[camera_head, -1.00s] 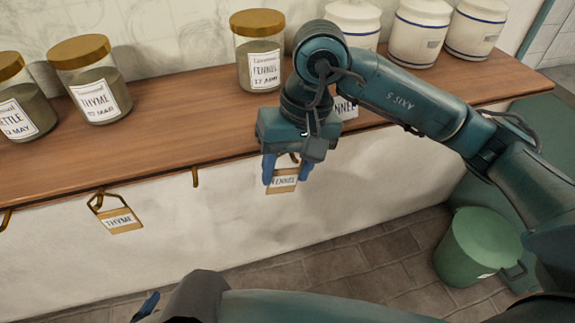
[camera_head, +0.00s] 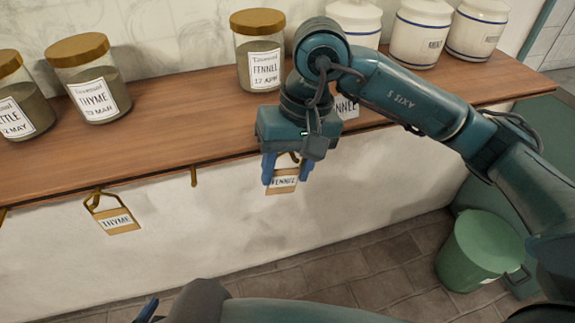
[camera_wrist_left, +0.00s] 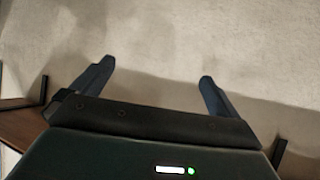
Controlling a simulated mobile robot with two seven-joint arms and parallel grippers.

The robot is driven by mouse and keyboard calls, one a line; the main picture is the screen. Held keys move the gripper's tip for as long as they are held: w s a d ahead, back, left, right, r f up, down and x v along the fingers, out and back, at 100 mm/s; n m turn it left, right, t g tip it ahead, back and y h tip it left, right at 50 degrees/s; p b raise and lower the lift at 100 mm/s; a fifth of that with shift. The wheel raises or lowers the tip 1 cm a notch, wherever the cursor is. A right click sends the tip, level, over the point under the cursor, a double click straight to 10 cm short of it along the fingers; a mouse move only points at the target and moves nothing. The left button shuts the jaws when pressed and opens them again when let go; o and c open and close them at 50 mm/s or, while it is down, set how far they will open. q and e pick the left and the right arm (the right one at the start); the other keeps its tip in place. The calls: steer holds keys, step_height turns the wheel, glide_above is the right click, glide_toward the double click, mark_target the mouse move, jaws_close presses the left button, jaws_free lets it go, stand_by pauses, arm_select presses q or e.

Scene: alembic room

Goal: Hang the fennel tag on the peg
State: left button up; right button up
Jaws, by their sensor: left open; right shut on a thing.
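The fennel tag (camera_head: 282,181), a tan card with a white label and a loop at its top, hangs from my right gripper (camera_head: 284,172). The right gripper is shut on it in front of the white wall, just below the shelf edge; its fingers partly hide the loop. A bare brass peg (camera_head: 194,176) sticks out under the shelf edge, to the left of the tag and apart from it. My left gripper (camera_wrist_left: 157,71) is open and empty, facing a pale surface in the left wrist view.
A thyme tag (camera_head: 118,221) hangs on another peg further left. The wooden shelf (camera_head: 180,122) carries a fennel jar (camera_head: 258,55), a thyme jar (camera_head: 91,85) and white canisters (camera_head: 417,35). A green bin (camera_head: 476,252) stands on the floor at right. The wall between tag and bare peg is clear.

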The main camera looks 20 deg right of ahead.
arm_select(q)
steer(key=shift+s+f+g, duration=0.3)
steer(key=shift+s+f, duration=0.3)
steer(key=shift+f, duration=0.1)
arm_select(e)
steer(key=shift+f, duration=0.25)
steer(key=o, duration=1)
steer(key=shift+s, duration=0.1)
arm_select(q)
steer(key=shift+d, duration=0.1)
arm_select(e)
steer(key=shift+d+r, duration=0.1)
steer(key=shift+r, duration=0.45)
arm_select(q)
steer(key=shift+n+t+h, duration=0.3)
steer(key=shift+t+h, duration=0.2)
steer(key=shift+t, duration=0.1)
steer(key=r, duration=0.1)
steer(key=d+r, duration=0.1)
steer(key=r, duration=0.1)
steer(key=w+r, duration=0.1)
steer(key=r, duration=0.1)
steer(key=shift+d+r, duration=0.15)
steer(key=shift+d, duration=0.2)
arm_select(e)
steer(key=v, duration=1.2)
steer(key=shift+r, duration=0.25)
